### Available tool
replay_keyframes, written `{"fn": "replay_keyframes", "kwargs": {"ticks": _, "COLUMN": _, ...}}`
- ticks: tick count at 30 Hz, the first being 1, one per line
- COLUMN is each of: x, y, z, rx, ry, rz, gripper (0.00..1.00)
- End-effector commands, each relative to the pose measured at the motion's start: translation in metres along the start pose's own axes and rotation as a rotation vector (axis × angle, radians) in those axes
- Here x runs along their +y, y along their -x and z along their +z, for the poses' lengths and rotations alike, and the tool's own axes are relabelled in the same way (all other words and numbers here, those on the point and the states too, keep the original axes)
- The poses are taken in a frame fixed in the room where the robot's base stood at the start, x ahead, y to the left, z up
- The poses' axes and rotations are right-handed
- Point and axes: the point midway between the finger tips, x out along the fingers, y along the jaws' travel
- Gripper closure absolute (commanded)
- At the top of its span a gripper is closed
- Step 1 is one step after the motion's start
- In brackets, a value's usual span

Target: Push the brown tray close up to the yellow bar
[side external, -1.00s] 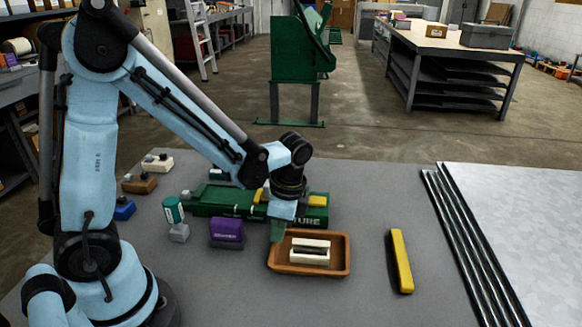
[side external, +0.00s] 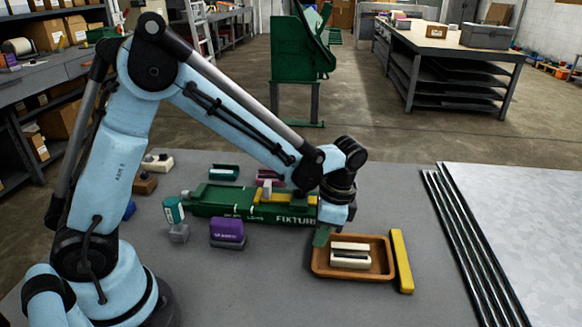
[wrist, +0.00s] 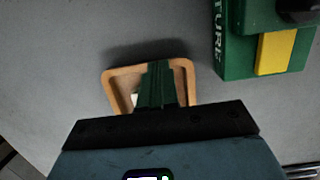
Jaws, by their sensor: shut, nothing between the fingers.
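The brown tray (side external: 322,272) lies on the grey table in the side view, with a white block with a dark middle (side external: 350,256) inside it. The yellow bar (side external: 402,262) lies just right of the tray, with little or no gap visible between them. My gripper (side external: 322,237) is shut and empty, its green fingers at the tray's upper left side. In the wrist view the fingers (wrist: 160,85) reach over the tray (wrist: 118,73) and hide part of it. Whether the fingertips touch the tray wall is hard to tell.
A green fixture (side external: 235,203) stands behind and left of the tray. A purple block (side external: 227,231) and a teal-topped bottle (side external: 173,210) stand further left. Black rods (side external: 465,245) and a pale sheet (side external: 530,240) lie to the right. The table in front of the tray is clear.

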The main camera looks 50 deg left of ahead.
Motion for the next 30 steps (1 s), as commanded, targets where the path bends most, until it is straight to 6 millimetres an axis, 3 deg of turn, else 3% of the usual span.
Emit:
{"fn": "replay_keyframes", "kwargs": {"ticks": 1, "x": 0.002, "y": -0.003, "z": -0.008, "rx": 0.028, "ry": -0.008, "rz": 0.000, "gripper": 1.00}}
{"fn": "replay_keyframes", "kwargs": {"ticks": 9, "x": 0.001, "y": -0.002, "z": -0.008, "rx": 0.028, "ry": -0.009, "rz": 0.000, "gripper": 1.00}}
{"fn": "replay_keyframes", "kwargs": {"ticks": 19, "x": 0.001, "y": 0.016, "z": -0.003, "rx": 0.024, "ry": -0.006, "rz": 0.000, "gripper": 1.00}}
{"fn": "replay_keyframes", "kwargs": {"ticks": 23, "x": 0.000, "y": 0.030, "z": -0.003, "rx": 0.023, "ry": -0.006, "rz": 0.000, "gripper": 1.00}}
{"fn": "replay_keyframes", "kwargs": {"ticks": 30, "x": 0.001, "y": 0.072, "z": -0.002, "rx": 0.025, "ry": -0.008, "rz": 0.000, "gripper": 1.00}}
